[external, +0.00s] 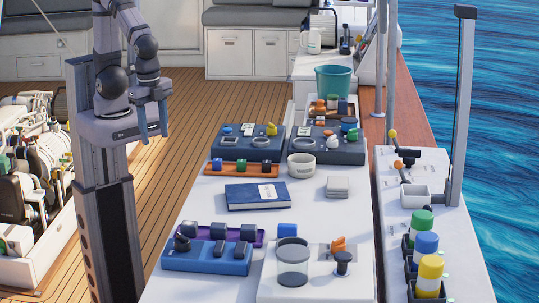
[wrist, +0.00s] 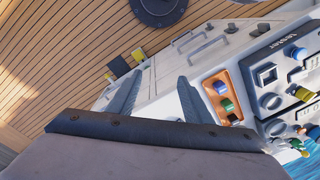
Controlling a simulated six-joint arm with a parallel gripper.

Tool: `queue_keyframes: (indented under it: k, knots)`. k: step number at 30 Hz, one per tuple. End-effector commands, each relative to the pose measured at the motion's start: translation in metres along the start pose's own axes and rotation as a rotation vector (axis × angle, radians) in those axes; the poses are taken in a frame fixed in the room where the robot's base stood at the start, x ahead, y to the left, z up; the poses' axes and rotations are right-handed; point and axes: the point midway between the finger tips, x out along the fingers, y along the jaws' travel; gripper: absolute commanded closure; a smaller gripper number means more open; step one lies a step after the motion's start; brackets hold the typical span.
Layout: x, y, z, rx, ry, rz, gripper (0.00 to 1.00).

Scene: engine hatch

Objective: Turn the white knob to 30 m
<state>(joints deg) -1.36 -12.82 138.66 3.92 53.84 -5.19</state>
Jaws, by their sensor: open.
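A small white round piece, which looks like the white knob (external: 332,142), sits on the right dark blue panel (external: 318,156) at the far end of the white worktop. Its pointer and any "30 m" mark are too small to read. I cannot pick it out surely in the wrist view. My gripper (external: 152,122) hangs high at the left, pointing down, beside the worktop and well away from the panel. In the wrist view my gripper (wrist: 157,84) has its two grey fingers apart with nothing between them.
The left dark blue panel (external: 248,154) carries blue and yellow knobs. An orange tray (external: 242,170), a white cup (external: 301,165), a blue book (external: 257,196) and a teal bucket (external: 333,82) stand nearby. A tall grey post (external: 461,105) rises at the right.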

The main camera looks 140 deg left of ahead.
Motion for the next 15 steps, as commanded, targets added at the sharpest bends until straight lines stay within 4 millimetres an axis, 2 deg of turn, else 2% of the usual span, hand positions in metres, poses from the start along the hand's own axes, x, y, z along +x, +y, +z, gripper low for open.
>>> queue_keyframes:
  k: [8,11,14,15]
  knots:
    - [0.015,-0.058,-0.050,-0.227,0.043,-0.160,0.54]
    - [0.021,-0.092,-0.076,-0.349,0.081,-0.246,0.54]
    - [0.028,-0.138,-0.107,-0.507,0.143,-0.353,0.54]
    - [0.030,-0.159,-0.121,-0.579,0.178,-0.401,0.54]
